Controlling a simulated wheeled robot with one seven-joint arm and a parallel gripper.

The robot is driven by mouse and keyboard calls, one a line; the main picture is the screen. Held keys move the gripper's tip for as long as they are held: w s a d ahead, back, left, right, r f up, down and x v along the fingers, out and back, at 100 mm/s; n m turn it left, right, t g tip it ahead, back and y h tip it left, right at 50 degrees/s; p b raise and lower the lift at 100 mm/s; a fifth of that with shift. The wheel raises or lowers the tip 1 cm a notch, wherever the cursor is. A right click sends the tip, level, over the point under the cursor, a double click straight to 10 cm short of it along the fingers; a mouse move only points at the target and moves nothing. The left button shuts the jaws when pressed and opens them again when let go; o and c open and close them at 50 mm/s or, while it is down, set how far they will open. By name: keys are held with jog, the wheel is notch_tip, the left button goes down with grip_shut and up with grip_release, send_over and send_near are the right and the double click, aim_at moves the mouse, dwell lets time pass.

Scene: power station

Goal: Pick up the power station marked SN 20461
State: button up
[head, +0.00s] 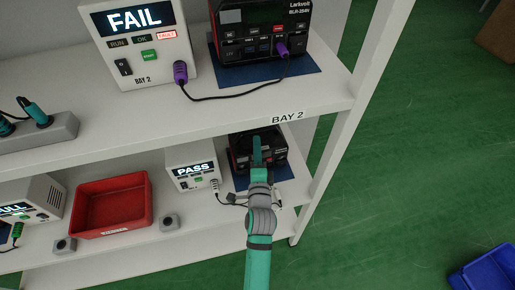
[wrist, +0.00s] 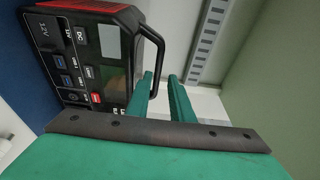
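A dark power station with red trim (head: 271,141) stands on a blue mat on the lower shelf, partly hidden by my arm. My gripper (head: 257,146) reaches in front of it. In the wrist view the same station (wrist: 85,50) shows its panel and a black carrying handle (wrist: 155,42). My two teal fingers (wrist: 161,76) are apart, close to the handle's lower end; whether the handle lies between them I cannot tell. A second black and red power station (head: 262,28) stands on the upper shelf. I cannot read SN 20461 on either one.
A tester reading PASS (head: 192,167) stands left of the lower station, one reading FAIL (head: 136,40) left of the upper one. A red bin (head: 112,207) sits on the lower shelf. The upper shelf edge (head: 290,117) and right post (head: 345,130) border the lower bay.

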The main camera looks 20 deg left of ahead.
aim_at(258, 130)
jog(key=shift+d+x, duration=0.1)
jog(key=shift+x, duration=1.95)
jog(key=shift+d+x, duration=0.15)
jog(key=shift+x, duration=1.85)
jog(key=shift+w+f, duration=0.1)
jog(key=shift+f, duration=0.1)
jog(key=shift+c, duration=0.6)
grip_shut()
jog(key=shift+r, duration=0.35)
